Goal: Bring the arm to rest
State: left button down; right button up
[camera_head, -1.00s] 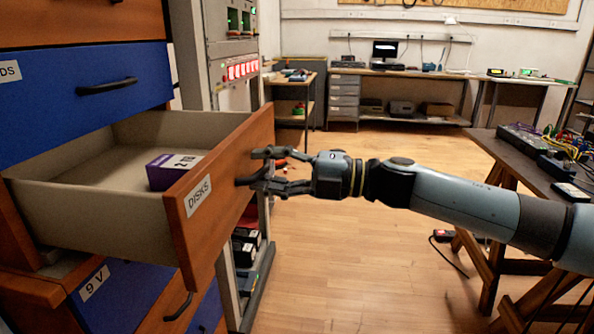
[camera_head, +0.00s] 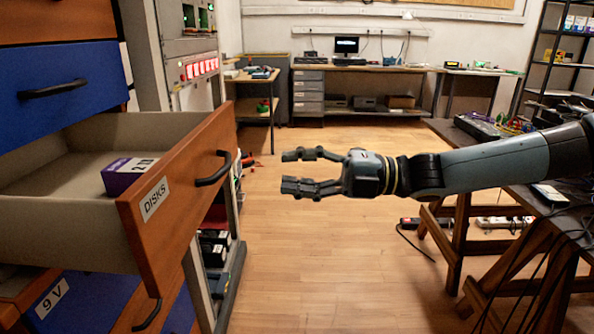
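My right gripper (camera_head: 312,171) comes in from the right and is open and empty in mid-air over the wooden floor. Its fingers point left toward the open drawer labelled DISKS (camera_head: 178,198), with a clear gap to the drawer's dark handle (camera_head: 213,168). The drawer is pulled out and holds a purple and white box marked "2 TB" (camera_head: 125,178). My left gripper is not in view.
A dark workbench (camera_head: 465,148) on wooden trestles with electronics stands at the right, under my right arm. Cables and a power strip (camera_head: 503,223) lie beneath it. A desk with a monitor (camera_head: 346,46) is at the back. Floor (camera_head: 330,270) in the middle is clear.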

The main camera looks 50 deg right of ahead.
dwell(0.5)
jog(key=d+f+m+t+h, duration=0.2)
jog(key=d+f+m+h, duration=0.15)
jog(key=f, duration=0.25)
jog(key=d+f+m+t+h, duration=0.1)
jog(key=d+f+m+h, duration=0.25)
jog(key=f, duration=0.25)
jog(key=s+f+m+g+h, duration=0.2)
jog(key=s+f+m+h, duration=0.15)
jog(key=f, duration=0.65)
jog(key=s+f+m+g+h, duration=0.2)
jog(key=s+f+m, duration=0.25)
jog(key=f, duration=0.55)
jog(key=s+a+f+m+g, duration=0.4)
jog(key=s+a+f, duration=0.1)
jog(key=s+f, duration=0.35)
jog(key=s+a+f+m+g, duration=0.3)
jog(key=s+a+f, duration=0.2)
jog(key=s+f, duration=0.4)
jog(key=s+a+f+m+g, duration=0.1)
jog(key=s+f+m+g, duration=0.1)
jog(key=s, duration=0.5)
jog(key=s+a+f+m+g, duration=0.2)
jog(key=s+f+g, duration=0.1)
jog(key=s, duration=0.4)
jog(key=shift+a+f, duration=0.3)
jog(key=shift+f, duration=0.4)
